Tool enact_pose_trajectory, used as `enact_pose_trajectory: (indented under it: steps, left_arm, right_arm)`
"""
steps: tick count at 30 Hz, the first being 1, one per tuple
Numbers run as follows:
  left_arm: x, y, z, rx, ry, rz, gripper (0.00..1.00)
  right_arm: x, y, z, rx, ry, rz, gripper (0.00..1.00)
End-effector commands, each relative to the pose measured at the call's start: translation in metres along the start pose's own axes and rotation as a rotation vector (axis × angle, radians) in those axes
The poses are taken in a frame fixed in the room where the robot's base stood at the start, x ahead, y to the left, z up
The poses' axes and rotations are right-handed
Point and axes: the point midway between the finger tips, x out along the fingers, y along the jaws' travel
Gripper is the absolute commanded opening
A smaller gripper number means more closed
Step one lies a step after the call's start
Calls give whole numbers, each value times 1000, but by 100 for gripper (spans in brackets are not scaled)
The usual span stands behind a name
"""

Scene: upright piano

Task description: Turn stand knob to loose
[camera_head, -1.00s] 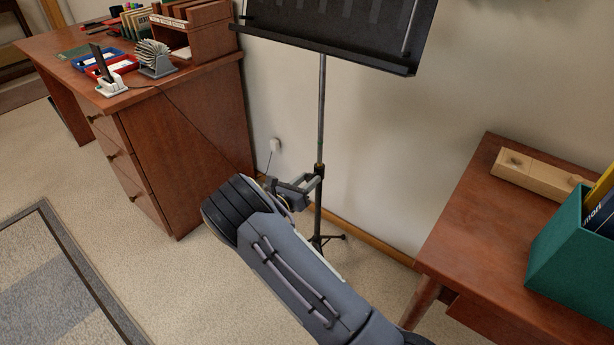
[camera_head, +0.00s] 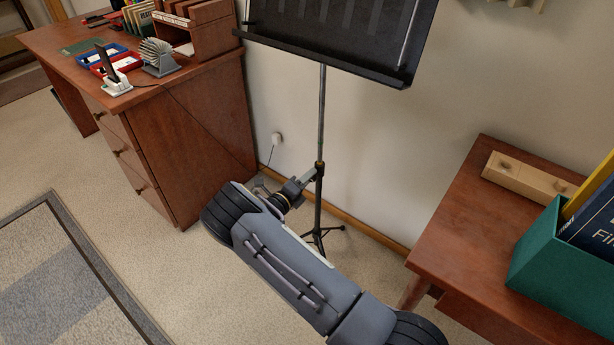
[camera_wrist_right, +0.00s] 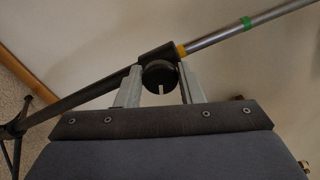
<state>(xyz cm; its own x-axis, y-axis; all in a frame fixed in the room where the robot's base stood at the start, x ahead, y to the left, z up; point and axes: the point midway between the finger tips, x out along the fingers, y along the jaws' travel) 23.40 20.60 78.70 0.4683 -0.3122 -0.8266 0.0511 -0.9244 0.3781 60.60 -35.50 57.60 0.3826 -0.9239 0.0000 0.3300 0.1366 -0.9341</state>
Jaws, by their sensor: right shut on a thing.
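The black music stand (camera_head: 321,130) stands upright by the wall, with its desk at the top and tripod feet on the floor. My right gripper (camera_head: 309,176) reaches its pole at the collar. In the right wrist view, the fingers of my right gripper (camera_wrist_right: 160,82) are on either side of the round dark stand knob (camera_wrist_right: 158,75) and shut on it. A pale mark on the knob's face points down toward my palm. The collar beside the knob has a yellow band, and a green band is further along the silver pole (camera_wrist_right: 225,32). My left gripper is not in view.
A wooden desk (camera_head: 190,120) with trays and stationery is at the left. A wooden table (camera_head: 465,215) with a teal box (camera_head: 545,255) and a wooden block (camera_head: 527,176) is at the right. Carpet lies between them, with a grey rug (camera_head: 60,270) at lower left.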

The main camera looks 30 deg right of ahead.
Motion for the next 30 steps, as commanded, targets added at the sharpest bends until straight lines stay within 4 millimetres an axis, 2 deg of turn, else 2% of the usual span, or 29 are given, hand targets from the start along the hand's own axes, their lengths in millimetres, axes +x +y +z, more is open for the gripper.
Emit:
enact_pose_trajectory:
  steps: [30]
  left_arm:
    - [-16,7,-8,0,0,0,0]
  right_arm:
    - [-1,4,-2,-963,-1,3,12]
